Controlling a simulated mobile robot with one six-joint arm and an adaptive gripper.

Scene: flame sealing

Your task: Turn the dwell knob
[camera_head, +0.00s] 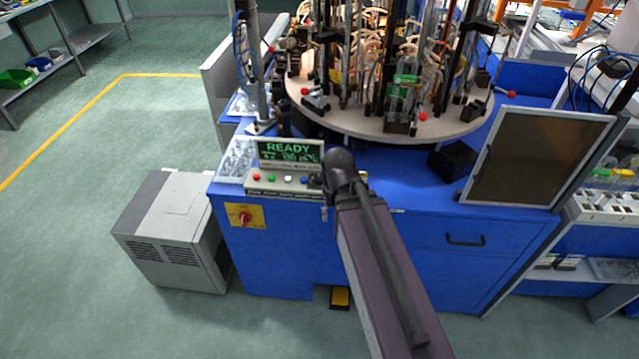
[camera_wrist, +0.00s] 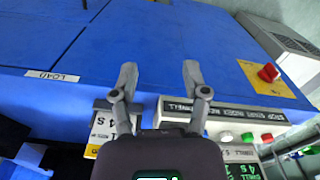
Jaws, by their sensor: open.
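The control panel (camera_head: 285,181) stands on the blue machine's front edge, with a row of coloured buttons. A dark knob-like shape (camera_head: 315,181) shows at the row's right end in the head view, partly against my arm. In the wrist view the panel strip (camera_wrist: 225,110) appears upside down, with its lettering ending in "DWELL" near my gripper. My gripper (camera_wrist: 160,74) is open and empty, its two fingers apart over the panel's front edge and the blue front. The knob itself is hidden behind the gripper body in the wrist view.
A display reading READY (camera_head: 290,153) stands behind the buttons. A red switch on a yellow plate (camera_head: 243,216) is on the machine front. A round turntable (camera_head: 375,124) with glassware stands behind. A framed dark screen (camera_head: 535,158) is at right. A grey box (camera_head: 172,230) stands at left.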

